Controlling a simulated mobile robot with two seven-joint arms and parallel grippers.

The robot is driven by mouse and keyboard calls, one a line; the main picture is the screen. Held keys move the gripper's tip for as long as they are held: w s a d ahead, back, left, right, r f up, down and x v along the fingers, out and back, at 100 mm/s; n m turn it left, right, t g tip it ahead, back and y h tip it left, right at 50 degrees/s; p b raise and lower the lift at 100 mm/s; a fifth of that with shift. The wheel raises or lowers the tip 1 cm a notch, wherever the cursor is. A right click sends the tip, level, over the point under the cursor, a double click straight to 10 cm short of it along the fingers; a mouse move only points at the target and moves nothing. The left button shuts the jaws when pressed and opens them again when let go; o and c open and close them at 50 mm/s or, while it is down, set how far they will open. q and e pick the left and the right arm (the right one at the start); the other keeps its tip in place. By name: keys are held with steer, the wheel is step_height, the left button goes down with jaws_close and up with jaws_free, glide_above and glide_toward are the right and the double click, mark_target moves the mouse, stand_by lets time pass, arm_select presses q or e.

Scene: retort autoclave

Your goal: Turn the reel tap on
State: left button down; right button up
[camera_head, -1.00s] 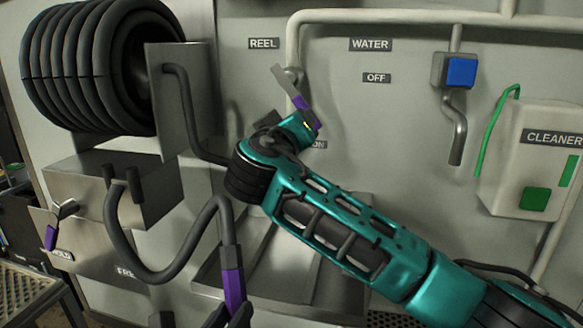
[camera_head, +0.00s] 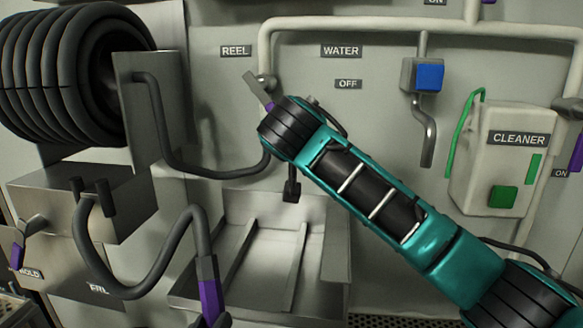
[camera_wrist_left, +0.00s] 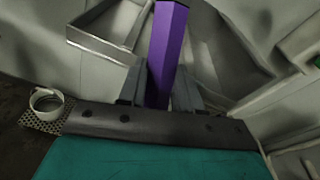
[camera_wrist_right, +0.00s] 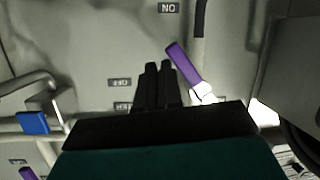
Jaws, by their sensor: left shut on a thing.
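The reel tap's lever, a grey plate (camera_head: 257,87) with a purple grip, sits under the REEL label (camera_head: 235,51) in the head view. Its grip points down and right, mostly hidden by my right wrist. In the right wrist view, which is upside down, the purple grip (camera_wrist_right: 183,62) stands clear beside my right gripper (camera_wrist_right: 160,68). The right gripper's dark fingers are close together with nothing seen between them. My left gripper (camera_wrist_left: 158,82) is shut on the purple handle (camera_wrist_left: 166,45) at the hose's end, which also shows low in the head view (camera_head: 209,292).
An OFF label (camera_head: 348,84) is right of the lever. A black hose reel (camera_head: 75,75) is at the left, above a steel box (camera_head: 110,215). A blue valve (camera_head: 429,77) and a CLEANER tank (camera_head: 500,165) are at the right. Pipes run along the wall.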

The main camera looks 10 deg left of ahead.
mark_target(269, 105)
steer(key=d+r+m+g+y, duration=0.1)
steer(key=w+d+r+m+g+y, duration=0.1)
steer(key=d+m, duration=0.1)
steer(key=d+r+m+y, duration=0.1)
steer(key=shift+w+d+r+g, duration=0.2)
steer(key=shift+w+g, duration=0.05)
steer(key=shift+g, duration=0.15)
jaws_close()
step_height(269, 105, up, 5)
steer(key=s+d+m+g+y, duration=0.1)
steer(key=d+m+y, duration=0.2)
steer(key=w+a+f+y, duration=0.1)
steer(key=w+a+f, duration=0.4)
steer(key=a, duration=0.4)
steer(key=shift+w+f+m+g, duration=0.3)
steer(key=shift+w+m, duration=0.1)
steer(key=shift+w, duration=0.4)
steer(key=shift+f, duration=0.15)
